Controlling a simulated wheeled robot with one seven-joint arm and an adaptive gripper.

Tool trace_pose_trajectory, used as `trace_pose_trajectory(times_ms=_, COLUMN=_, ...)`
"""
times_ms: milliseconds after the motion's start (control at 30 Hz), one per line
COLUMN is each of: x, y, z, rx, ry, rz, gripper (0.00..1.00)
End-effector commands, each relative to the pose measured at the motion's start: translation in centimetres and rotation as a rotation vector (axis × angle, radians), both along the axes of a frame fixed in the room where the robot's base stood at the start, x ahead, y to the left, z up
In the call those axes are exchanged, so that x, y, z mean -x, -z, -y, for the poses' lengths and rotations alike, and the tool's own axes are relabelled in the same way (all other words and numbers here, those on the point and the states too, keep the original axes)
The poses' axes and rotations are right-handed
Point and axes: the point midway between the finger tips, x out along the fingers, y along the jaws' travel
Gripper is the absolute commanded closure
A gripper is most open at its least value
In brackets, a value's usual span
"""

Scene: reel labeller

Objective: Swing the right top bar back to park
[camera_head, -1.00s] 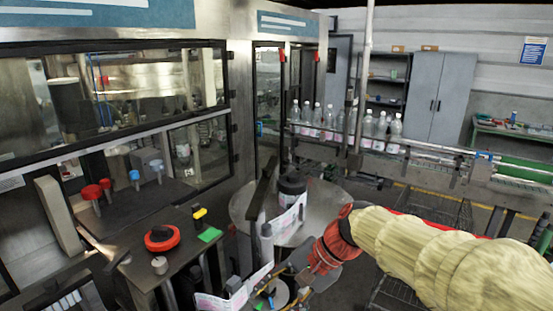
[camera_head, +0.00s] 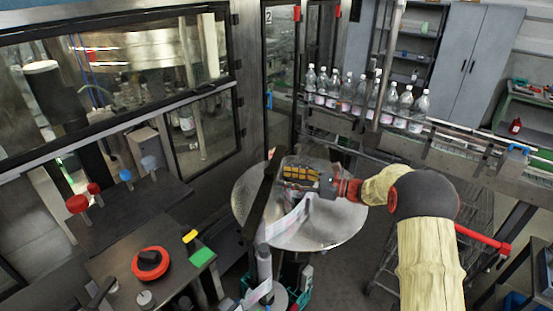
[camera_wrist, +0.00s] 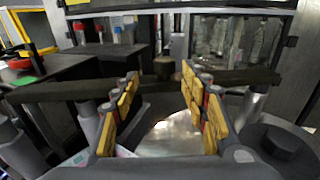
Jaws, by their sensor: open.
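A long dark top bar (camera_head: 259,206) stretches over the near-left edge of the round metal table. In the wrist view the dark bar (camera_wrist: 70,90) runs across the picture, with a short round knob or post (camera_wrist: 163,68) at its middle. Which part of it is the right bar I cannot tell for certain. My gripper (camera_head: 288,174) is open above the table, just right of the bar. In the wrist view its yellow-padded fingers (camera_wrist: 160,88) stand apart, with the knob between and beyond their tips. The fingers hide parts of the bar, and I see no grip on it.
The round metal table (camera_head: 325,233) lies under my gripper. A label web (camera_head: 288,222) hangs close by. Bottles (camera_head: 345,95) line the conveyor behind. A black round part (camera_wrist: 283,141) sits at right in the wrist view.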

Motion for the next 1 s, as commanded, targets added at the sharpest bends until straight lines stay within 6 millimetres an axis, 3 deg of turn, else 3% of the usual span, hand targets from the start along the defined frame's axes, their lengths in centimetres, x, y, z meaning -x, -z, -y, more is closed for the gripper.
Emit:
trace_pose_trajectory(times_ms=167, x=-0.9, y=0.1, z=-0.4, rx=-0.028, ry=0.012, rz=-0.016, gripper=0.55)
trace_pose_trajectory(times_ms=633, x=-3.0, y=0.1, z=-6.4, rx=-0.025, ry=0.012, rz=-0.012, gripper=0.55)
trace_pose_trajectory(times_ms=1000, x=-3.2, y=0.2, z=-7.1, rx=-0.025, ry=0.012, rz=-0.012, gripper=0.55)
